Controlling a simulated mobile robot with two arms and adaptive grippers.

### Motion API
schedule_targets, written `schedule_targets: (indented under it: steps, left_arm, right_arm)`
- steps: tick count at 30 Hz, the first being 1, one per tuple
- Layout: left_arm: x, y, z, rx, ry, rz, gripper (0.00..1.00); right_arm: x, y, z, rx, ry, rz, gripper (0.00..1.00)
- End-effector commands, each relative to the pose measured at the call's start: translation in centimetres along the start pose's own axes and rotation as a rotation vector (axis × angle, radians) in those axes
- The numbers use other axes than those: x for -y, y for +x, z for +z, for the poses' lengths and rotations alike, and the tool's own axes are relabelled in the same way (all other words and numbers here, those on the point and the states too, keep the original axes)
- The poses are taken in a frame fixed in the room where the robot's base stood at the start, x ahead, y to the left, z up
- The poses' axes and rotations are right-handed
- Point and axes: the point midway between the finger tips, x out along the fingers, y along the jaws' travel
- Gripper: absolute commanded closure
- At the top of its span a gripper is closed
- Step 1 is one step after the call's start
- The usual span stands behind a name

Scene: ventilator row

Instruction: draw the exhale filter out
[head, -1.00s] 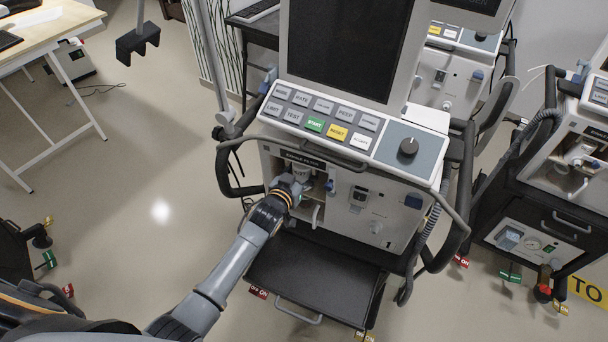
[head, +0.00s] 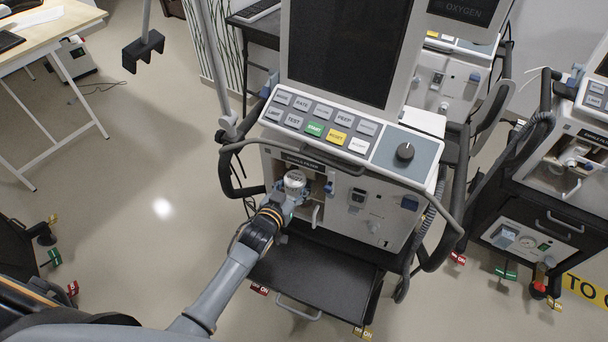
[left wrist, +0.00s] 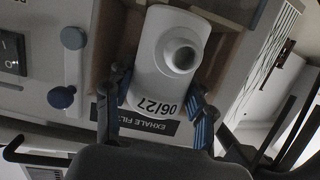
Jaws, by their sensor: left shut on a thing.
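The exhale filter (head: 295,179) is a white canister with a round port. In the left wrist view it (left wrist: 158,62) shows "06/27" and sits between the two blue-padded fingers. My left gripper (head: 287,191) is shut on it at the front of the ventilator (head: 345,205). The filter stands at the mouth of the open filter bay (head: 318,181), under the "EXHALE FILTER" label (left wrist: 150,125). Its front part is out of the bay; I cannot tell whether its rear end is clear of it. My right gripper is not in view.
A white lever (left wrist: 73,70) with blue knobs is beside the bay. Below it is a dark shelf (head: 315,272) on the cart. Open floor (head: 130,210) lies to the left. Another ventilator (head: 560,160) stands at right.

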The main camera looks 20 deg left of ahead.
Motion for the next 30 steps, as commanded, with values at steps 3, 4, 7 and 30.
schedule_targets:
  steps: [3, 4, 7, 30]
  left_arm:
    - [0.0, -0.9, 0.1, 0.002, 0.0, -0.001, 0.77]
    - [0.0, -1.1, 0.2, 0.002, 0.0, -0.001, 0.77]
    - [0.0, -1.8, 0.4, 0.002, 0.0, -0.001, 0.77]
    - [0.0, -6.9, 1.7, 0.002, 0.0, -0.001, 0.77]
  right_arm:
    - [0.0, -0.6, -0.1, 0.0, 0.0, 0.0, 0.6]
    - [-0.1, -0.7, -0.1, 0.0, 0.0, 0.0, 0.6]
    - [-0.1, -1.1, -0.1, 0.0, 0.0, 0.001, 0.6]
    - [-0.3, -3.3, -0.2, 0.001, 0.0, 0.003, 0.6]
